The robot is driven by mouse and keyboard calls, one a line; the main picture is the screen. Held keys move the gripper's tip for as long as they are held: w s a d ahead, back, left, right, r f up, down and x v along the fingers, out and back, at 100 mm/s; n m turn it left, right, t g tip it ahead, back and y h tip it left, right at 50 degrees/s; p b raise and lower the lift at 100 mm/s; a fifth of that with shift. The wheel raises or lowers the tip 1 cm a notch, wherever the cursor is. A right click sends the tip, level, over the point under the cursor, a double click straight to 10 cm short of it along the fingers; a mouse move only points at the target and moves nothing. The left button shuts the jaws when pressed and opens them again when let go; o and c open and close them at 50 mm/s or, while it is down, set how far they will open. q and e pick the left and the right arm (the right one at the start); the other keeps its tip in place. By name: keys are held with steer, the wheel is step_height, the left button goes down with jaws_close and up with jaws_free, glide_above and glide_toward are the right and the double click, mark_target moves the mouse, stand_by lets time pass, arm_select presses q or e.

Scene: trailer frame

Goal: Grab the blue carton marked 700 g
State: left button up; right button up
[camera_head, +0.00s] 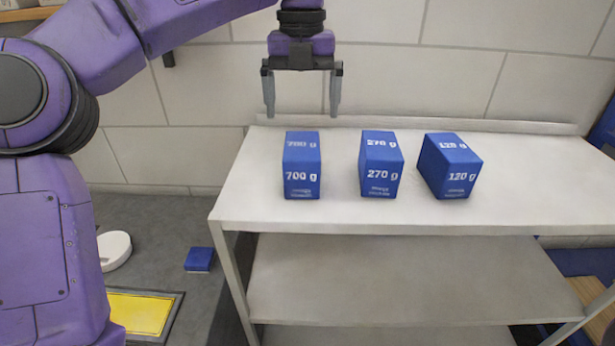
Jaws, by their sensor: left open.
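The blue carton marked 700 g (301,165) stands upright on the white table top, leftmost of three blue cartons. To its right stand the carton marked 270 g (380,164) and the carton marked 120 g (449,166), which is turned at an angle. My left gripper (302,113) points down with its fingers apart and nothing between them. In the picture it is just above the 700 g carton, with a gap between the fingertips and the carton's top edge. My right gripper is not in view.
The white table (530,190) has free room in front of the cartons and at its right, with a low raised edge at the back. A lower shelf (390,280) is empty. On the floor at left lie a blue block (199,259), a white round object (114,250) and a yellow panel (140,312).

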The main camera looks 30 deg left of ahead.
mark_target(303, 144)
arm_select(q)
steer(key=shift+w+a+f, duration=0.1)
steer(key=shift+f, duration=0.5)
step_height(303, 144, down, 10)
steer(key=c, duration=1.7)
